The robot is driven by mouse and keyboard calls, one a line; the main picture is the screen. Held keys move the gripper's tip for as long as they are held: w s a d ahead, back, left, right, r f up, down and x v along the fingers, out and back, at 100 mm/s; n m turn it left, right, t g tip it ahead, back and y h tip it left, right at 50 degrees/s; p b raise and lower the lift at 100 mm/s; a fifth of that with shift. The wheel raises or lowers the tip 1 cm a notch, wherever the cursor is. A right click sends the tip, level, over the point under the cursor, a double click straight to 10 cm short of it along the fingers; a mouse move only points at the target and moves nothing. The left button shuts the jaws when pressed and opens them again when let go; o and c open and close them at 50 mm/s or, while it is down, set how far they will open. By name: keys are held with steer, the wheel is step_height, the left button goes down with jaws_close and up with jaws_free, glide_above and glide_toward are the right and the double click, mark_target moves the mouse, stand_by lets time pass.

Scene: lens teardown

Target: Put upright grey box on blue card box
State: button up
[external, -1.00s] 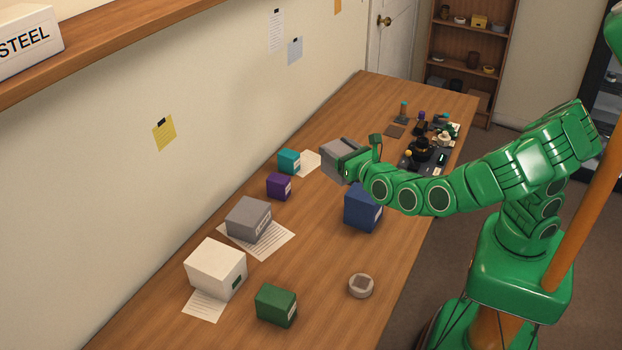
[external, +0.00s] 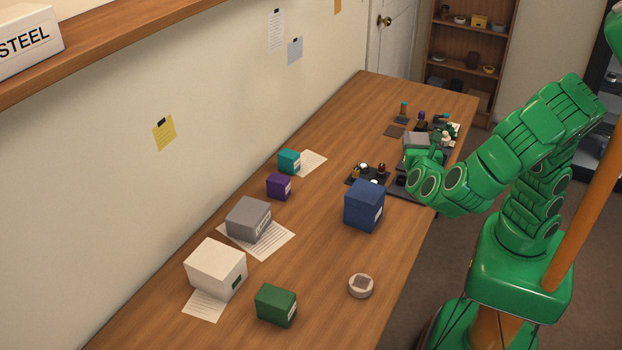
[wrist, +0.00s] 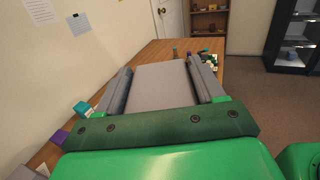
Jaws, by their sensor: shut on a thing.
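My gripper (external: 425,152) is shut on a grey box (external: 415,141), held above the far right part of the table. In the wrist view the grey box (wrist: 160,84) fills the space between the two fingers of my gripper (wrist: 161,86). My arm hides much of the box in the external view. The blue card box (external: 363,205) stands on the table, nearer the camera and to the left of my gripper, with nothing on top. Another grey box (external: 248,218) rests on a paper sheet at the left.
A white box (external: 215,267), green box (external: 276,304), purple box (external: 279,186) and teal box (external: 289,160) stand along the table (external: 330,240). A round grey item (external: 360,286) lies near the front. Dark trays with small parts (external: 368,174) crowd the far right.

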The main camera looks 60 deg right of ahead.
steer(key=shift+w+a+f, duration=0.25)
steer(key=shift+w+f, duration=1.85)
steer(key=shift+w, duration=0.1)
steer(key=shift+w+a+f, duration=0.25)
steer(key=shift+w+f, duration=1.9)
steer(key=shift+w, duration=0.1)
steer(key=shift+w+a+f, duration=0.25)
steer(key=shift+w+f, duration=1.85)
steer(key=shift+w, duration=0.1)
steer(key=shift+f, duration=0.15)
steer(key=o, duration=1.2)
steer(key=v, duration=1.2)
